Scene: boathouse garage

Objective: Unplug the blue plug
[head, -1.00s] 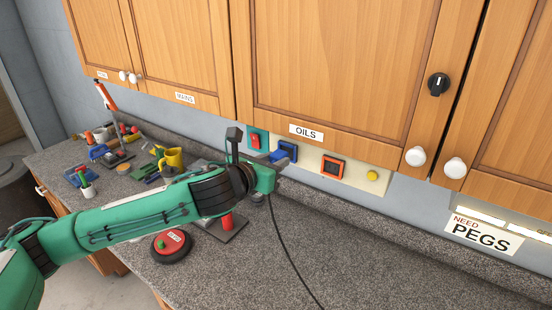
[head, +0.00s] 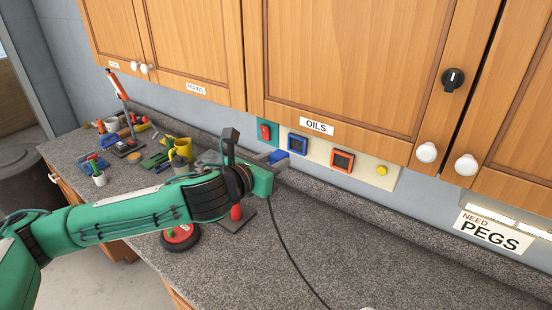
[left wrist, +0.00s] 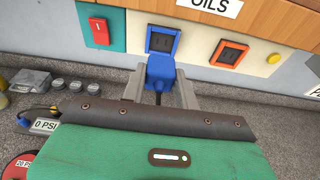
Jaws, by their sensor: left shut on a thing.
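The blue plug (head: 277,156) is between the fingers of my left gripper (head: 281,162), which is shut on it. The blue-framed socket (head: 298,144) on the wall panel shows its dark face, with the plug apart from it. In the left wrist view the plug (left wrist: 160,70) sits between the two grey fingertips (left wrist: 160,82), just in front of and below the blue socket (left wrist: 163,40). A dark cord (head: 291,250) hangs from the gripper area down over the counter. My right gripper is not in view.
An orange-framed socket (head: 342,160), a red switch (head: 265,132) and a yellow button (head: 382,170) share the wall strip. Wooden cabinets (head: 345,70) overhang it. A red round object (head: 180,238) and several tools crowd the left counter. The counter (head: 390,250) to the right is mostly clear.

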